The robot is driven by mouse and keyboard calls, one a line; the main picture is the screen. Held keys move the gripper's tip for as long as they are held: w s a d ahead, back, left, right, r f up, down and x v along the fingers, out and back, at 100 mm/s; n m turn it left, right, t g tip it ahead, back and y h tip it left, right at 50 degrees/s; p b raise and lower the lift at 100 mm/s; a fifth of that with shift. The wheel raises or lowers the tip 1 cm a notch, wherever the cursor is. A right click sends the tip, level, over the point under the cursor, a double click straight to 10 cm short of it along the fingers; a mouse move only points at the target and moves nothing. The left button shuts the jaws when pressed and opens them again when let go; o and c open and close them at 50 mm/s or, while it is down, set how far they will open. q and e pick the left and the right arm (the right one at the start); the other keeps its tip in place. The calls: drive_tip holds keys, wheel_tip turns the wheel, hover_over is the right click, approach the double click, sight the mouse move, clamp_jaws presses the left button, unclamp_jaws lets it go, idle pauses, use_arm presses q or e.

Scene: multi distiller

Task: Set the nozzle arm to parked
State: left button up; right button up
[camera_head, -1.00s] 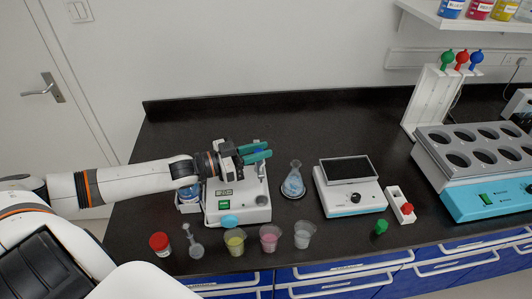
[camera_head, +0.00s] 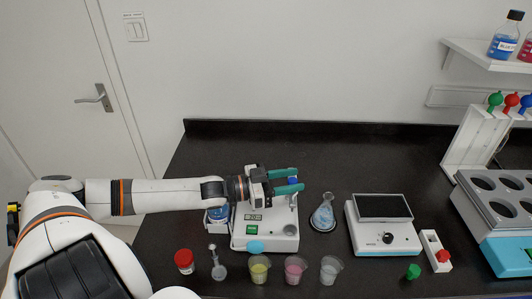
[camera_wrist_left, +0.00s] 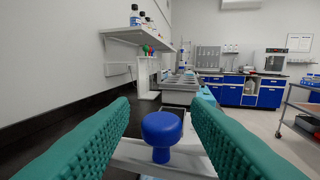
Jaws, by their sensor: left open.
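A white bench device with a green switch (camera_head: 265,230) stands on the black bench under my left gripper. My left gripper (camera_head: 297,180) is over its back part, with its two teal fingers open and pointing right. A blue knob shows between the fingers in the left wrist view (camera_wrist_left: 162,130), with a gap on either side. A bit of the same blue (camera_head: 293,180) shows between the fingers in the head view. The nozzle arm itself is mostly hidden by my gripper, so I cannot tell its position. My right gripper is not in view.
A flask (camera_head: 323,215) and a white balance-like device (camera_head: 383,227) stand to the right. Several cups and a red-lidded jar (camera_head: 184,261) line the front. A block with round wells (camera_head: 497,210) is at far right. The back of the bench is clear.

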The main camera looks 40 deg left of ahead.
use_arm(q)
drive_tip(key=p+v, duration=0.3)
drive_tip(key=v, duration=0.8)
drive_tip(key=shift+p, duration=0.3)
drive_tip(key=shift+s, duration=0.1)
